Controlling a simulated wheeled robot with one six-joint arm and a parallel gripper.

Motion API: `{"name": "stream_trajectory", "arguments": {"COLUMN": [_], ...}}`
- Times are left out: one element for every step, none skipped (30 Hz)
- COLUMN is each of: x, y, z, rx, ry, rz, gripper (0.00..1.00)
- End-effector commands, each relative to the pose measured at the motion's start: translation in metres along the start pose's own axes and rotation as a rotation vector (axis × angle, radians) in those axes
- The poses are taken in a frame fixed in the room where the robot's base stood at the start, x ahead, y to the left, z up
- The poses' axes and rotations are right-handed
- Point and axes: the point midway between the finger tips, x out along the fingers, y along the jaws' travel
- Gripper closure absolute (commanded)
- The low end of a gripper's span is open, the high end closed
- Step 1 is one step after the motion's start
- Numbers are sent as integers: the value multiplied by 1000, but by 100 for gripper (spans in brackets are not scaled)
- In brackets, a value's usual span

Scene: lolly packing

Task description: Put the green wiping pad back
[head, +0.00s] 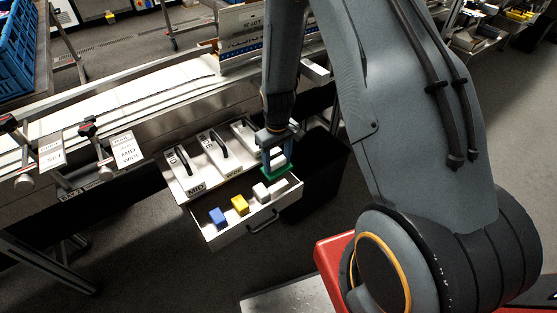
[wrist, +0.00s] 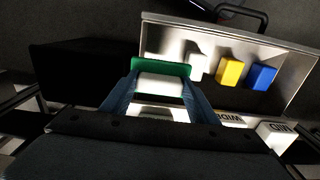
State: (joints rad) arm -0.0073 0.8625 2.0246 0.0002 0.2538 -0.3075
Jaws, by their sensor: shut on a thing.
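The green wiping pad (head: 276,173) is held in my gripper (head: 276,160), below its fingertips. In the wrist view the pad (wrist: 175,67) shows as a green strip across the fingertips, with a white block (wrist: 160,85) between the two fingers; I cannot tell whether that block is part of the pad. The pad is over the right end of an open drawer (head: 238,236) in the head view, and seems to be above its floor. In the drawer stand a blue block (head: 218,216), a yellow block (head: 240,205) and a whitish block (head: 261,191), in a row.
The drawer wall also shows in the wrist view (wrist: 285,103). Behind the drawer are white plates with black handles (head: 213,146), one marked MID. A black bin (head: 325,165) stands right of the drawer. A conveyor (head: 130,100) runs behind. Floor in front of the drawer is clear.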

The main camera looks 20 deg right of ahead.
Motion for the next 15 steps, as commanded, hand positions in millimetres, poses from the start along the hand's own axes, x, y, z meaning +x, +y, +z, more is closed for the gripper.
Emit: {"name": "stream_trajectory", "arguments": {"x": [2, 3, 4, 5, 6, 7, 8, 9, 10, 10, 11, 11, 10, 10, 10], "y": [0, 0, 0, 0, 0, 0, 0, 0, 0, 0, 0, 0, 0, 0, 0], "z": [0, 0, 0, 0, 0, 0, 0, 0, 0, 0, 0, 0, 0, 0, 0], "rx": [0, 0, 0, 0, 0, 0, 0, 0, 0, 0, 0, 0, 0, 0, 0], "ry": [0, 0, 0, 0, 0, 0, 0, 0, 0, -1, -1, 0, 0, 0, 0], "rz": [0, 0, 0, 0, 0, 0, 0, 0, 0, 0, 0, 0, 0, 0, 0], "gripper": [67, 67, 67, 67, 67, 67, 67, 67, 67, 67, 67, 67, 67, 43, 36]}}
